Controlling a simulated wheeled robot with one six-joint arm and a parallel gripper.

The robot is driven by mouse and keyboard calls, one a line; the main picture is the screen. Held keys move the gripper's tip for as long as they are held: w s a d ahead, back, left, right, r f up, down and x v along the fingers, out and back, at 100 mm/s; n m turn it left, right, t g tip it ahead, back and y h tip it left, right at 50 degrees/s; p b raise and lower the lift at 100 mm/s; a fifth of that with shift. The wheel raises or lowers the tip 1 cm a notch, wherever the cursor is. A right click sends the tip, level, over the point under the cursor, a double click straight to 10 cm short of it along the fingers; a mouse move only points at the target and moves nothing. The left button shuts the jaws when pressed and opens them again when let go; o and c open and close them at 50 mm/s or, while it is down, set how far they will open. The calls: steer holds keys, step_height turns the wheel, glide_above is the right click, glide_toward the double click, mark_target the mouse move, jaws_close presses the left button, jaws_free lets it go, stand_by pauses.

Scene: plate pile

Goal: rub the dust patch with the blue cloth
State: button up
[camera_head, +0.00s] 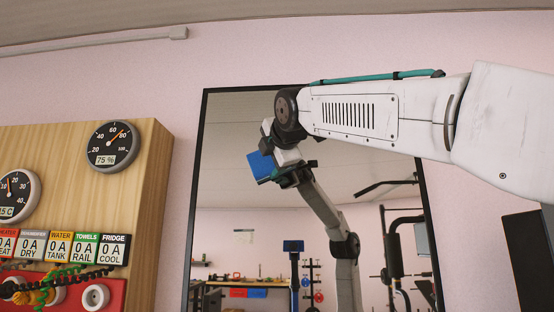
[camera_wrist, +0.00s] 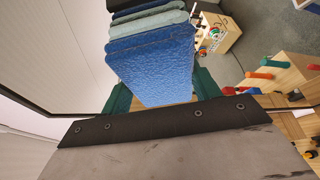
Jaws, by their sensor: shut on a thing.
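My gripper (camera_head: 282,170) is in front of the mirror (camera_head: 350,185) and shut on the blue cloth (camera_head: 262,166). In the wrist view the cloth (camera_wrist: 152,72) is a textured blue pad between my green fingers (camera_wrist: 160,92). Grey, blue and dark bands show beyond its far edge; I cannot tell which are reflection. In the head view the arm and its reflection overlap, so I cannot tell whether the cloth touches the glass. I cannot make out a dust patch with certainty. A small pale mark (camera_head: 244,236) on the glass may be a reflection.
A wooden panel (camera_head: 150,170) with gauges (camera_head: 112,147), coloured labels (camera_head: 60,243) and a red socket strip (camera_head: 75,293) stands left of the mirror. The mirror has a thin black frame and reflects a workbench and gym gear. A dark object (camera_head: 532,258) stands at the right.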

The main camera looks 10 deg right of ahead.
steer(key=shift+s+a, duration=0.3)
steer(key=shift+s, duration=0.6)
steer(key=shift+s+a, duration=0.35)
steer(key=shift+s, duration=0.6)
steer(key=shift+s+a, duration=0.3)
steer(key=shift+s, duration=0.6)
steer(key=shift+s, duration=0.1)
steer(key=s, duration=0.1)
steer(key=s+a, duration=0.1)
steer(key=shift+s, duration=0.35)
steer(key=w+d+r, duration=0.2)
steer(key=w, duration=0.4)
steer(key=shift+w, duration=0.3)
steer(key=shift+d, duration=0.1)
steer(key=shift+w+d, duration=0.2)
steer(key=shift+w, duration=0.3)
steer(key=shift+w+d, duration=0.15)
steer(key=shift+w, duration=0.3)
